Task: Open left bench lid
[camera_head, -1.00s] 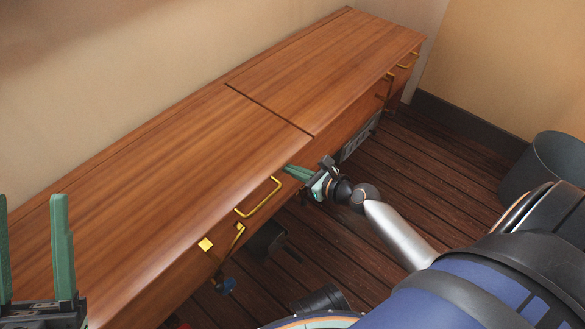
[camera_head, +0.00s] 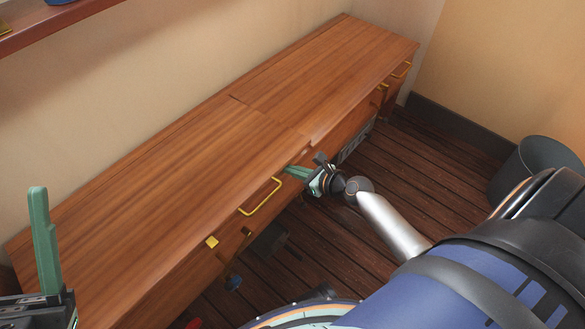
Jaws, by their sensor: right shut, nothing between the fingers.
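The wooden bench runs along the wall with two lids side by side. The left bench lid (camera_head: 165,165) is the nearer one. It appears raised very slightly at its right front corner, where the seam with the right lid (camera_head: 325,80) shows a small step. My right gripper (camera_head: 287,170) is shut and empty, its green fingertips at the underside of the left lid's front edge, by that corner. Whether they touch is hard to tell. A gold handle (camera_head: 262,197) is on the bench front, left of the gripper. My left gripper shows one green finger (camera_head: 44,240) at lower left, apart from the bench; the other finger is out of frame.
A grey bin (camera_head: 540,165) stands on the dark plank floor (camera_head: 420,185) at the right. A wooden shelf (camera_head: 50,28) juts from the wall at top left. More gold handles (camera_head: 401,69) are at the bench's far end. Both lid tops are clear.

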